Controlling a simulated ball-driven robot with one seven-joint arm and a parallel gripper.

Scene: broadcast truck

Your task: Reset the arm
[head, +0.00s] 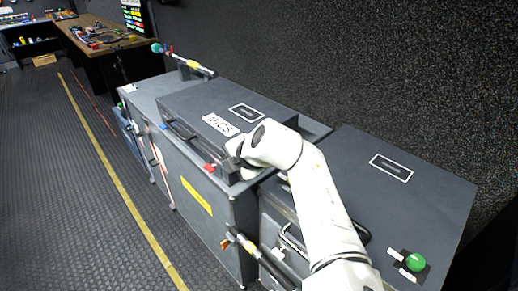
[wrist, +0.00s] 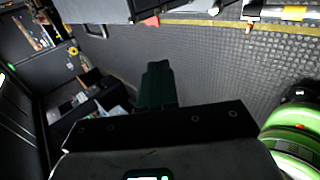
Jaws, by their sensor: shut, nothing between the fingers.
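My white arm reaches up from the bottom right of the head view, with its wrist bent over the front of the grey case marked MICS (head: 180,105). My gripper (head: 229,172) is partly hidden by the wrist there; it is near the case's front right corner, and I cannot tell whether it touches. In the wrist view, my gripper (wrist: 159,84) shows as dark fingers closed together, with nothing between them. The ribbed floor (wrist: 230,60) lies behind the fingers in that view.
A grey cabinet (head: 205,200) with a yellow label stands under the case. To the right is a grey top with a green button (head: 415,262). A workbench (head: 95,35) with tools stands at the back left. The floor (head: 60,190) at left is clear.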

